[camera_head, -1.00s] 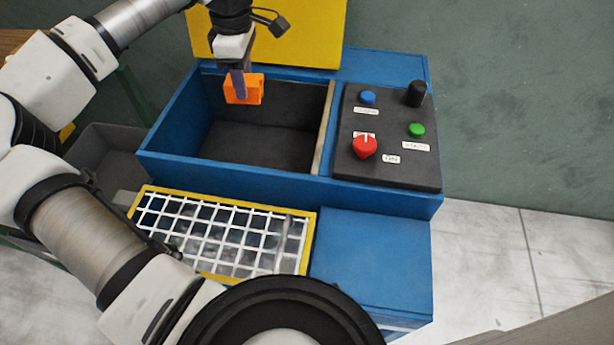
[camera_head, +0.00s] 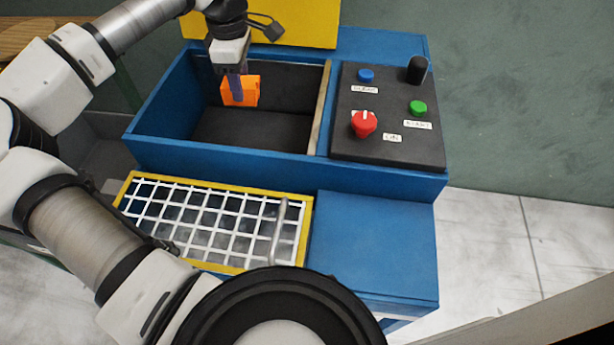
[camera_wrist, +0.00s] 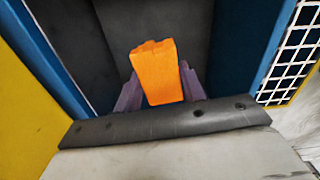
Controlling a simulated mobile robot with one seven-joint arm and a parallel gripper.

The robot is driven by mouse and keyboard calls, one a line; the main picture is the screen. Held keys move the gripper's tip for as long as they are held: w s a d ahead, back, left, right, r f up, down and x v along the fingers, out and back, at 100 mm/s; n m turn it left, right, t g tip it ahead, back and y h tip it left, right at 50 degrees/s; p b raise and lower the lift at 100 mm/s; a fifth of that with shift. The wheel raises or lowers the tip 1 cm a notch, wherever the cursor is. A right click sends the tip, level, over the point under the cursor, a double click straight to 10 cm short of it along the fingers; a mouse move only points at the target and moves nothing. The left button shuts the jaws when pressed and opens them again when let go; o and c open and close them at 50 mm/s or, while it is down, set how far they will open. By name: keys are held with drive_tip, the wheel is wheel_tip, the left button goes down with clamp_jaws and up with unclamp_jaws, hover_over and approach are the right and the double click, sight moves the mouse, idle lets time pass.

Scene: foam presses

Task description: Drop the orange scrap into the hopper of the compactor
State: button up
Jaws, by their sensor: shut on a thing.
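The orange scrap (camera_head: 247,91) is a small block held between the purple fingers of my gripper (camera_head: 236,88). In the wrist view the scrap (camera_wrist: 158,72) sits between both fingers of my gripper (camera_wrist: 160,90), which are shut on it. The compactor (camera_head: 290,176) is a blue machine with an open, dark-lined hopper (camera_head: 250,130). The scrap hangs inside the outline of the hopper opening, towards its back wall, with the dark floor below it. The exact height above the floor is hard to tell.
A black control panel (camera_head: 390,140) right of the hopper bears a red knob (camera_head: 363,124), a green button (camera_head: 417,108), a blue button (camera_head: 366,75) and a black knob (camera_head: 417,69). A yellow-framed white grid (camera_head: 215,221) is in front. A yellow panel (camera_head: 300,25) rises behind the hopper.

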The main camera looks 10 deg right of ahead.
drive_tip(key=o, duration=1)
drive_tip(key=shift+o, duration=0.2)
drive_tip(key=shift+r, duration=0.1)
wheel_tip(320, 180, up, 14)
drive_tip(key=b, duration=0.1)
drive_tip(key=shift+f, duration=0.2)
